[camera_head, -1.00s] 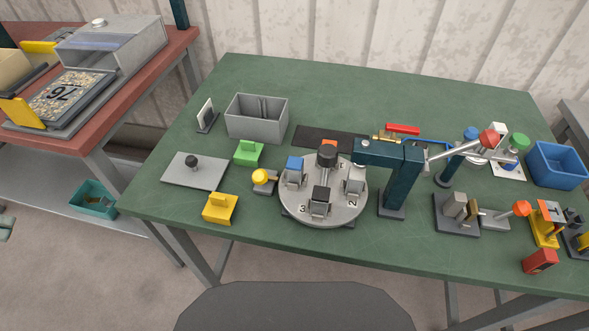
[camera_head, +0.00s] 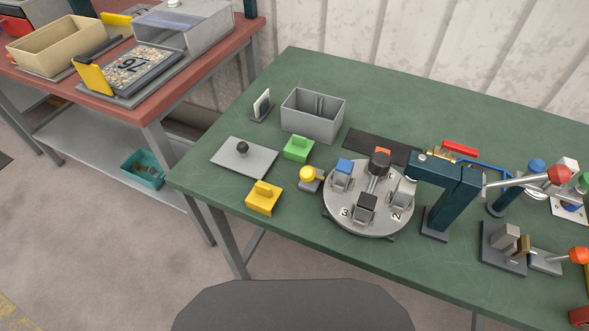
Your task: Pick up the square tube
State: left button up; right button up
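No part is clearly recognisable as the square tube. A grey open bin (camera_head: 296,122) on the green table holds upright grey pieces (camera_head: 319,105) against its far wall, which may be tubes but are too small to tell. A grey block (camera_head: 507,237) stands in a small clamp fixture at the right of the table. Neither of my grippers is in view.
The green table (camera_head: 300,68) carries a round indexing plate (camera_head: 368,222), a dark blue lever press (camera_head: 437,219), a grey plate with a black knob (camera_head: 232,163), and green (camera_head: 298,151) and yellow (camera_head: 263,204) blocks. A red-brown table (camera_head: 150,108) stands left.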

aim_at(340, 179)
jog(key=u, duration=0.8)
jog(key=k, duration=1.35)
jog(key=z, duration=1.75)
jog(key=i, duration=0.5)
jog(key=u, duration=0.05)
